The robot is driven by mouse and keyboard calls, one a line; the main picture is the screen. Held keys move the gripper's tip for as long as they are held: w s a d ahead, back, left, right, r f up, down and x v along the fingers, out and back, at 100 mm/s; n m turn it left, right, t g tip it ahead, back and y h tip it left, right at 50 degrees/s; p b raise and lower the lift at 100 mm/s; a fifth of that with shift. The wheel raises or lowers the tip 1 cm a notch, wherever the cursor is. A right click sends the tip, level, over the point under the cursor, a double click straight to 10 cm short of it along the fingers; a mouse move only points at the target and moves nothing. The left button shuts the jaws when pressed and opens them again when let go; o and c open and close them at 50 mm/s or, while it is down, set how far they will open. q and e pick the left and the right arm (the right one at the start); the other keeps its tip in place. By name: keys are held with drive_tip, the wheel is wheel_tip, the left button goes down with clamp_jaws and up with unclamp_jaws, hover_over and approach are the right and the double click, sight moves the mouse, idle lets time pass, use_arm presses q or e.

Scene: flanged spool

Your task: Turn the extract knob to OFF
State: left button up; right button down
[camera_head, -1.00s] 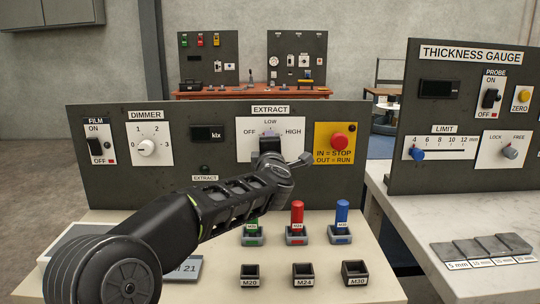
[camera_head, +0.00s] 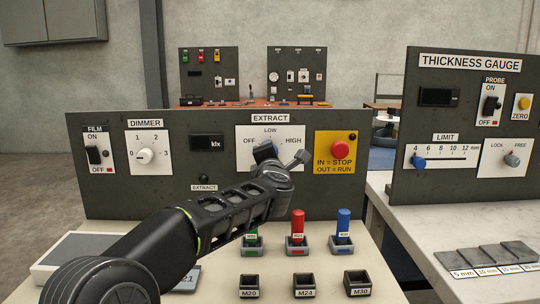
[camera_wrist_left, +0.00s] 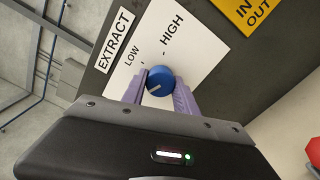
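The extract knob (camera_wrist_left: 160,83) is round and blue with a white pointer line. In the left wrist view the line points to the lower left, away from HIGH and past LOW. The OFF mark is out of sight there. My left gripper (camera_wrist_left: 159,92) has one finger on each side of the knob, closed on it. In the head view my left gripper (camera_head: 265,151) is tilted to the left in front of the extract dial plate (camera_head: 290,159) and hides the knob. OFF, LOW and HIGH are readable around it. My right gripper is not in view.
A yellow plate with a red stop button (camera_head: 340,149) is close right of the gripper. The dimmer knob (camera_head: 145,156) and film switch (camera_head: 94,155) are to the left. Coloured pegs (camera_head: 298,226) in holders and empty sockets (camera_head: 304,286) stand on the table below.

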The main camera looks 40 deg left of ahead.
use_arm(q)
drive_tip(key=o, duration=0.5)
drive_tip(key=shift+c, duration=0.2)
drive_tip(key=shift+s+d, duration=0.1)
drive_tip(key=v, duration=0.7)
drive_tip(key=shift+s+d, duration=0.2)
drive_tip(key=shift+f, duration=0.1)
